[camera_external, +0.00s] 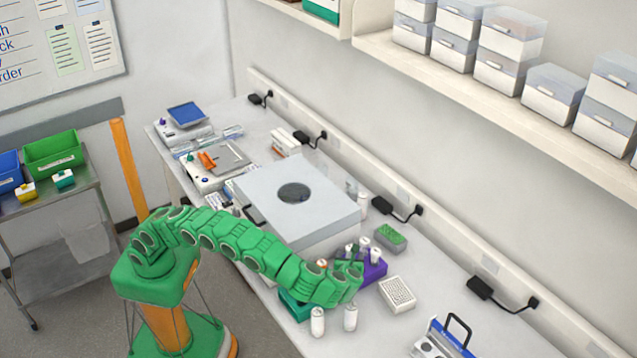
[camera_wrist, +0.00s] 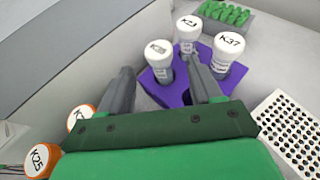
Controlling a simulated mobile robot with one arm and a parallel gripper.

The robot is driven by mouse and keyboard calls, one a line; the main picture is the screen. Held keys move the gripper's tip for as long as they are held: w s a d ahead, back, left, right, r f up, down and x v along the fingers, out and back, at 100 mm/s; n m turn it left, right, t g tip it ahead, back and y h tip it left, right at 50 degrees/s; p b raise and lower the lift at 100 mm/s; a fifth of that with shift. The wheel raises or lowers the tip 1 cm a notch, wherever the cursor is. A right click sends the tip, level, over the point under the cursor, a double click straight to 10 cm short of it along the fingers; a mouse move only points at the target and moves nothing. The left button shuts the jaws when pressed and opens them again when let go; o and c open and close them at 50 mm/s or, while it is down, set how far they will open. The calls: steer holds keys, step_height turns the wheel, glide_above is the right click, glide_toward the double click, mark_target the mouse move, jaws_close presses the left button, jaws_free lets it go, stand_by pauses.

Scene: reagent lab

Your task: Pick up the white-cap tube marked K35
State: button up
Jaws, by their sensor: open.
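A purple rack (camera_wrist: 172,92) holds white-cap tubes. In the wrist view one white-cap tube (camera_wrist: 158,58) stands in it at the left, between my fingertips; its cap mark starts with K but the rest is too faint to read surely. A tube that looks like K21 (camera_wrist: 187,28) stands behind it, and K37 (camera_wrist: 229,45) stands to the right. My gripper (camera_wrist: 157,68) is open, its two fingers apart and pointing at the rack. In the external view my gripper (camera_external: 350,270) is at the left side of the purple rack (camera_external: 375,271), partly hiding it.
Orange-cap tubes, one marked K25 (camera_wrist: 42,160), stand at the lower left, by a teal rack (camera_external: 293,306). A white well plate (camera_external: 397,293) lies right of the purple rack, and a green-topped block (camera_external: 390,238) lies behind. Two white bottles (camera_external: 317,321) stand at the bench front.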

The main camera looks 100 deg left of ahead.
mark_target(350, 253)
steer(key=shift+x, duration=2.3)
steer(key=c, duration=1.1)
steer(key=shift+o, duration=0.2)
steer(key=shift+r, duration=0.1)
